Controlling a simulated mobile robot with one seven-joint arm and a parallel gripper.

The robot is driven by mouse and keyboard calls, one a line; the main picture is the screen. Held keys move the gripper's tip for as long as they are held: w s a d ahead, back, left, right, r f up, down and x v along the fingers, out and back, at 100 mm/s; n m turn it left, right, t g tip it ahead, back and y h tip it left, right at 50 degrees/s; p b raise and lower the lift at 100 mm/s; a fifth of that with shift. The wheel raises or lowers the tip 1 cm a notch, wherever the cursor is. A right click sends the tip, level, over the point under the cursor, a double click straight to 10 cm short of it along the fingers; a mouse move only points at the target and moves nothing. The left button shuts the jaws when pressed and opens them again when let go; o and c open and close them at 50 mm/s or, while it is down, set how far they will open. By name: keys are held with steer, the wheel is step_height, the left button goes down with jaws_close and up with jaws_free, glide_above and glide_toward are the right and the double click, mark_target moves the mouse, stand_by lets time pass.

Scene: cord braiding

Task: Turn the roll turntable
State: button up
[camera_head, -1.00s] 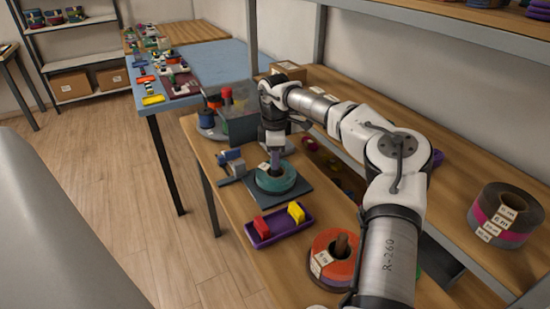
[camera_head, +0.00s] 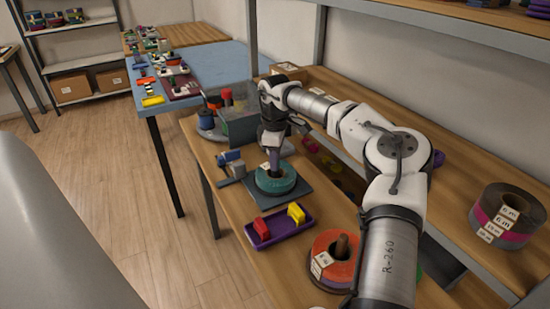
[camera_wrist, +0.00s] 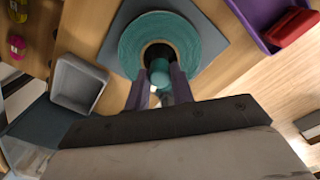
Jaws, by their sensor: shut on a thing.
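The roll turntable holds a teal roll (camera_head: 275,184) lying flat on a dark square base (camera_head: 299,190). In the wrist view the teal roll (camera_wrist: 133,42) is a wide ring with a dark centre hole, and the grey base (camera_wrist: 219,47) shows around it. My gripper (camera_head: 274,166) reaches down over the roll's middle. In the wrist view my gripper's two fingers (camera_wrist: 159,86) stand either side of a small rounded teal knob (camera_wrist: 159,70) near the hole, shut on it. The fingertips' exact contact and the knob's lower part are hidden.
A purple tray (camera_head: 281,238) with a red and a yellow block sits just in front of the turntable. An orange roll (camera_head: 326,271) stands nearer, beside my arm. A small blue device (camera_head: 231,165) is left of the base. A grey-sided box (camera_head: 240,130) stands behind.

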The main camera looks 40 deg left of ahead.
steer(key=shift+r, duration=0.1)
steer(key=o, duration=1)
step_height(320, 180, up, 14)
steer(key=shift+f+b, duration=0.1)
steer(key=shift+b, duration=0.7)
steer(key=shift+f, duration=0.1)
